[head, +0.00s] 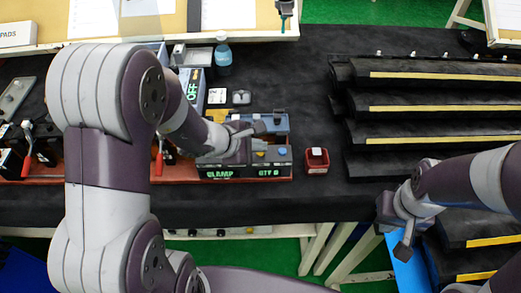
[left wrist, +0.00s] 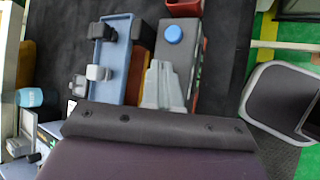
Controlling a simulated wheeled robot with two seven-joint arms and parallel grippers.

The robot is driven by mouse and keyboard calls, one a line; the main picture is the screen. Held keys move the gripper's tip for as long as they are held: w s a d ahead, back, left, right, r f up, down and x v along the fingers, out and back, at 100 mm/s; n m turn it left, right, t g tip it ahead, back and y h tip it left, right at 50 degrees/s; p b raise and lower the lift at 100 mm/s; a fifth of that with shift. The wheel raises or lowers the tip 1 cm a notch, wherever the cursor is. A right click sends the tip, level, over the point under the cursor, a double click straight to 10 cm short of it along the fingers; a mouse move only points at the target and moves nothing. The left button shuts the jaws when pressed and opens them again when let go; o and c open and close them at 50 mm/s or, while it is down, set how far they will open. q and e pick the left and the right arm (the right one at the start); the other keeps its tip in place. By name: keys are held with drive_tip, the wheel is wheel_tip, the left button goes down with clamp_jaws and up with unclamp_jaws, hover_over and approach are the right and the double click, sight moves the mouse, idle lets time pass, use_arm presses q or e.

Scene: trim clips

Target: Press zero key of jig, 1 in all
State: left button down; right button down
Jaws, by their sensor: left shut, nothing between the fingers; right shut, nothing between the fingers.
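The jig (head: 243,172) is a dark box whose front reads CLAMP and QTY 0 in green. A yellow key (head: 261,153) and a blue key (head: 283,151) sit on its top at the right. The blue key (left wrist: 173,34) also shows in the left wrist view, beyond my fingertips. My left gripper (head: 258,129) is shut and empty above the jig's top; I cannot tell whether it touches. Its fingers show in the left wrist view (left wrist: 161,72). My right gripper (head: 402,250) is shut and empty, at the lower right, away from the jig.
A blue tray (left wrist: 98,75) with dark and grey pieces lies beside the jig. A small red bin (head: 317,167) stands to its right. Black racks with yellow strips (head: 440,108) fill the right. Red-handled clamps (head: 28,140) stand at left. A blue bottle (head: 223,53) stands behind.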

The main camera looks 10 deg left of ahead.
sight(258, 156)
use_arm(q)
drive_tip(key=shift+r+p, duration=0.55)
drive_tip(key=shift+r, duration=0.3)
wheel_tip(258, 156, up, 5)
drive_tip(key=p, duration=0.4)
idle(0.8)
drive_tip(key=s+a+m+g+y, duration=0.2)
drive_tip(key=s+m, duration=0.4)
drive_tip(key=m, duration=0.3)
drive_tip(key=s+a+f+m+g+y, duration=0.1)
drive_tip(key=s+a+m+g+y, duration=0.2)
drive_tip(key=s+m, duration=0.4)
drive_tip(key=m, duration=0.3)
drive_tip(key=shift+a+f+m+g+y, duration=0.25)
drive_tip(key=shift+f+m+g+y, duration=0.05)
drive_tip(key=shift+g, duration=0.1)
